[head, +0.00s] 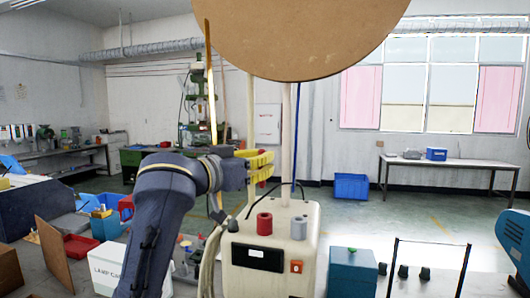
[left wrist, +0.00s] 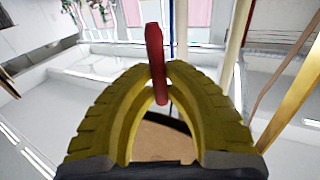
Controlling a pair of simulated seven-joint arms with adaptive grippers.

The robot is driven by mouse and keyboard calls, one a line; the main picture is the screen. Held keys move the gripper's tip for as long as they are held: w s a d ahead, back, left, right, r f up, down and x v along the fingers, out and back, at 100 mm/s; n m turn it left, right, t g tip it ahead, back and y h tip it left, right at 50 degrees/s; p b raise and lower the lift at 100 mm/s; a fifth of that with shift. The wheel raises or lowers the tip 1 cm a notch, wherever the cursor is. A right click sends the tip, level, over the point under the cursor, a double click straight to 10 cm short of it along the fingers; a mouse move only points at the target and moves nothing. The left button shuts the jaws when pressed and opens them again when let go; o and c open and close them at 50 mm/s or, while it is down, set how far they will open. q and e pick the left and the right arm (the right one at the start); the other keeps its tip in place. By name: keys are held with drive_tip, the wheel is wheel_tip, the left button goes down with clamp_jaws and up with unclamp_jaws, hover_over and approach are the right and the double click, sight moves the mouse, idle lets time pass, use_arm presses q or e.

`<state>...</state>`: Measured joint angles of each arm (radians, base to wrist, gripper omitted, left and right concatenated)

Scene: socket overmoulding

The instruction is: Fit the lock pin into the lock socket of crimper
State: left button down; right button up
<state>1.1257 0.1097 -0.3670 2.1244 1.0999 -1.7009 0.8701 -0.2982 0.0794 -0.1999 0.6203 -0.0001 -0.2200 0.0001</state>
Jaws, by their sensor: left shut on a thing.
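My left gripper (head: 262,165) has yellow fingers and is raised above a cream machine (head: 255,262), which I take to be the crimper. In the left wrist view my left gripper (left wrist: 160,82) is shut on a slim red piece, likely the lock pin (left wrist: 155,45), held between the fingertips. I cannot make out the pin clearly in the head view. On the machine's top stand a red cylinder (head: 264,225) and a grey cylinder (head: 299,229), each with a dark opening. The pin is apart from both. I cannot tell which is the lock socket. My right gripper is not in view.
A teal box (head: 353,272) and a thin dark frame (head: 428,242) stand to the machine's right. A white box (head: 108,268) and a brown board (head: 54,250) are at the left. A large brown disc (head: 300,35) and upright poles are above and behind the machine.

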sight(263, 185)
use_arm(q)
drive_tip(key=shift+s+d+r, duration=0.2)
drive_tip(key=shift+d, duration=0.1)
drive_tip(key=shift+f, duration=2.9)
drive_tip(key=shift+f, duration=2.45)
drive_tip(key=c, duration=1.4)
unclamp_jaws()
drive_tip(key=v, duration=1.2)
